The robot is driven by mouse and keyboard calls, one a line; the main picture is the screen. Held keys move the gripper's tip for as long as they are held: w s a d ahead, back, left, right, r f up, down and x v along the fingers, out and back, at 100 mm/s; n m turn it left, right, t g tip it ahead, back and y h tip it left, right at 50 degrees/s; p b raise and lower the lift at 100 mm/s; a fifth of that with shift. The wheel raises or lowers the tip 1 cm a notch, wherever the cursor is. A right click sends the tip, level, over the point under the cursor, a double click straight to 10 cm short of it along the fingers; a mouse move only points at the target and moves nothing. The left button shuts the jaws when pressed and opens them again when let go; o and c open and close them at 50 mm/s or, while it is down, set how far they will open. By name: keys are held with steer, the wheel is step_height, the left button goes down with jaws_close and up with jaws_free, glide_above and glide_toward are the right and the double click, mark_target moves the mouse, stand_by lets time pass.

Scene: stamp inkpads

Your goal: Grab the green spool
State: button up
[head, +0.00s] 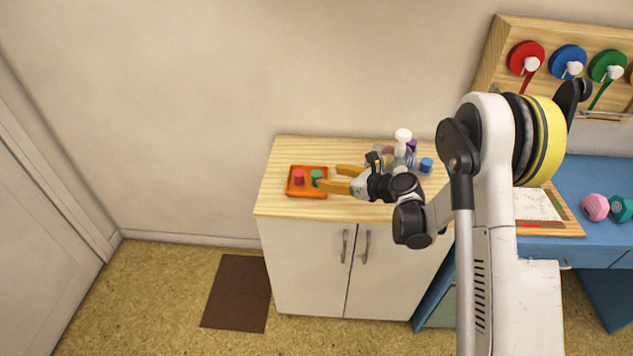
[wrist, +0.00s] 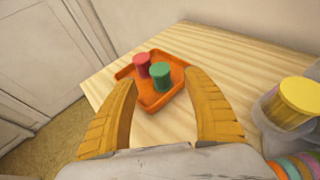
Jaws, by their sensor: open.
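A small green spool (head: 316,175) stands upright on an orange tray (head: 306,194) on top of the cabinet. It also shows in the wrist view (wrist: 160,76), beside a red spool (wrist: 142,63) on the same tray (wrist: 150,106). The red spool is to its left in the head view (head: 298,177). My gripper (head: 335,178) is open, its yellow fingers pointing left toward the tray. In the wrist view, the green spool appears between the fingers (wrist: 163,88) but farther out, and nothing is held.
The wooden cabinet top (head: 272,207) has a cluster of items at right, including a white spool (head: 403,135) and a blue one (head: 426,165). A yellow spool (wrist: 299,98) in a clear container is near my right finger. A wall stands behind.

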mark_target(319, 175)
steer(key=b+x, duration=0.2)
steer(key=x, duration=0.4)
steer(key=shift+w+a+f+b, duration=0.15)
steer(key=shift+a+f+b, duration=0.1)
steer(key=shift+a+b, duration=0.1)
steer(key=shift+d+r, duration=0.1)
steer(key=shift+c, duration=0.5)
steer(key=c, duration=1)
